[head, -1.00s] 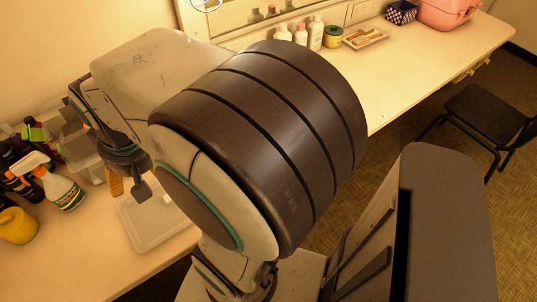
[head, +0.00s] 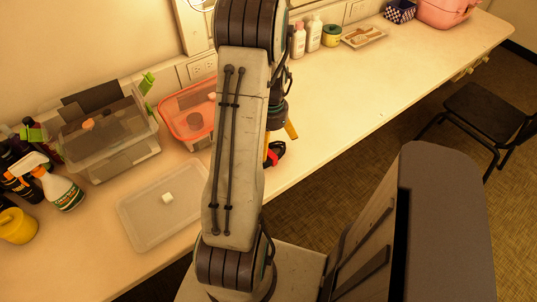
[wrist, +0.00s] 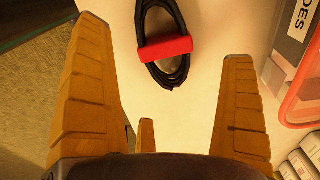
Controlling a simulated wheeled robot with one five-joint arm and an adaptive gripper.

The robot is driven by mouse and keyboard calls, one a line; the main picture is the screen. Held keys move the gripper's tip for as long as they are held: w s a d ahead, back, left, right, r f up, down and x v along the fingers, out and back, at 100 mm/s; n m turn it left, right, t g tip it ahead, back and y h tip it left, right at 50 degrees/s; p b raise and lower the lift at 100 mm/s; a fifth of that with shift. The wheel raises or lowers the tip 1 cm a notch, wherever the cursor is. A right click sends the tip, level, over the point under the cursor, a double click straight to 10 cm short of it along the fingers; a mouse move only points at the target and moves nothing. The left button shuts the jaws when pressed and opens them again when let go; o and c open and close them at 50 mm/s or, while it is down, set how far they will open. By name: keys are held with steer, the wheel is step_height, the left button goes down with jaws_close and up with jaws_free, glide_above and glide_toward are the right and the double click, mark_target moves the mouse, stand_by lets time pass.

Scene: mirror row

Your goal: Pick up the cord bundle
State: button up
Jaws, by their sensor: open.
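The cord bundle (wrist: 166,49) is a looped black cord with a red band around its middle. In the wrist view it lies on the pale counter at the top, beyond my fingertips and between their lines. In the head view the cord bundle (head: 275,153) lies near the counter's front edge, partly hidden by my arm. My gripper (wrist: 165,75) is open and empty, its orange-brown fingers spread wide with a third shorter finger below. In the head view my gripper (head: 281,140) shows just above the bundle, mostly behind my arm.
A red-rimmed clear container (head: 187,113) stands left of my arm, with a clear lidded bin (head: 110,140) further left. A flat translucent lid (head: 150,217) lies in front. Bottles (head: 314,33) stand along the back.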

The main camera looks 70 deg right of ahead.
mark_target(274, 152)
steer(key=f, duration=0.3)
steer(key=s+f+p, duration=0.1)
steer(key=f, duration=0.1)
steer(key=shift+d+f, duration=0.2)
steer(key=shift+f, duration=0.95)
steer(key=c, duration=1.1)
steer(key=shift+r, duration=0.2)
steer(key=shift+c, duration=0.2)
